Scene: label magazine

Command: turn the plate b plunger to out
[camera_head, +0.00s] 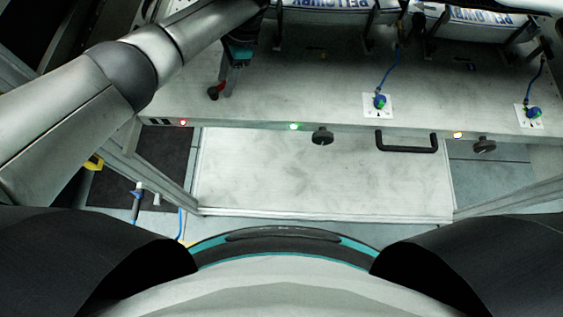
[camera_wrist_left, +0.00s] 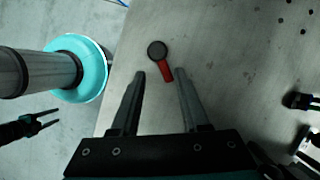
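A red lever with a dark round knob (camera_wrist_left: 157,50) lies on the grey bench at its left front; it also shows in the head view (camera_head: 213,93). My left gripper (camera_head: 225,88) points down beside it. In the left wrist view its two fingers are apart, and the red part shows between the fingertips; contact cannot be told. Two white square plates carry blue-green plungers, one right of centre (camera_head: 379,101) and one at far right (camera_head: 533,112). No readable lettering shows which is plate b. My right gripper (camera_wrist_left: 45,121) shows at the left wrist view's left edge, fingers apart.
Dark knobs (camera_head: 322,136) (camera_head: 484,146) and a black handle (camera_head: 406,146) stick out from the bench's front. Red (camera_head: 183,122), green (camera_head: 295,126) and amber (camera_head: 458,135) lights sit along its edge. White printed packs (camera_head: 335,6) lie in brackets behind. The bench between lever and middle plate is clear.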

